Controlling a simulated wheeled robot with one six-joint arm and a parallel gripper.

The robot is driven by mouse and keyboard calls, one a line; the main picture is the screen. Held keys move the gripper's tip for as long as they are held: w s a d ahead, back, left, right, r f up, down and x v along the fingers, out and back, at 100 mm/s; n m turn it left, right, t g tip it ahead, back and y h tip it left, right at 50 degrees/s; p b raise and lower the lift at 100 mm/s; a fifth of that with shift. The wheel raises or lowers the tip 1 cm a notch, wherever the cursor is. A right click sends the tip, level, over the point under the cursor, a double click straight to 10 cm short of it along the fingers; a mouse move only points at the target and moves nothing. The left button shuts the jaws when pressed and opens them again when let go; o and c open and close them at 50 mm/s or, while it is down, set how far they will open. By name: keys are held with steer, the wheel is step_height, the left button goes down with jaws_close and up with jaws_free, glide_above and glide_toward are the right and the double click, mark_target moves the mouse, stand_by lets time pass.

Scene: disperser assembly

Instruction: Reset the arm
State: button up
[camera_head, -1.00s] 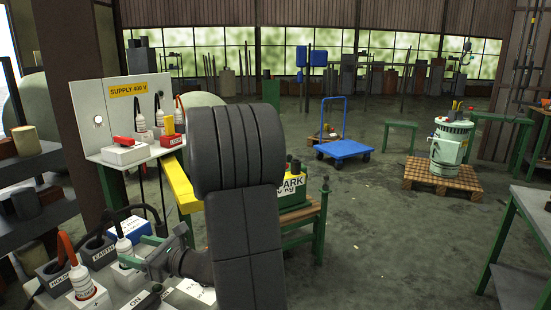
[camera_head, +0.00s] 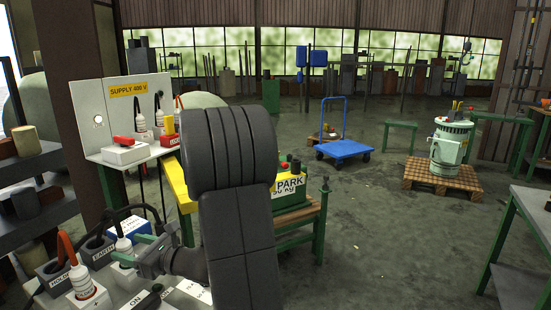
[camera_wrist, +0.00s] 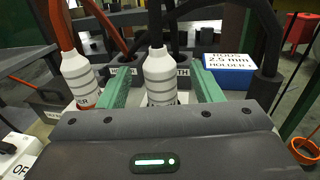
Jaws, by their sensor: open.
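My gripper (camera_head: 124,247) is open, its two green fingers reaching over the bench at lower left. In the wrist view my gripper (camera_wrist: 162,85) has a white ribbed plug (camera_wrist: 161,78) standing upright between its fingers, with visible gaps on both sides. This plug (camera_head: 123,246) stands by the EARTH socket box. Its lower end is hidden behind my gripper body in the wrist view. A second white plug with a red-orange cable (camera_wrist: 79,80) stands to the left, outside the fingers. My dark arm link fills the middle of the head view.
A blue-and-white rods box (camera_wrist: 228,70) is right of the fingers. Dark cables arch close around them. The supply panel (camera_head: 133,103) and yellow bar (camera_head: 177,185) stand behind. A PARK-labelled unit (camera_head: 290,187) is on a bench to the right.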

steer(key=x, duration=0.5)
steer(key=shift+a+r, duration=0.1)
steer(key=shift+r, duration=0.2)
step_height(320, 180, up, 4)
steer(key=p, duration=0.4)
steer(key=shift+s+d+r+p, duration=0.1)
steer(key=shift+d+r+p, duration=0.1)
steer(key=shift+r+p, duration=0.5)
steer(key=shift+f, duration=0.2)
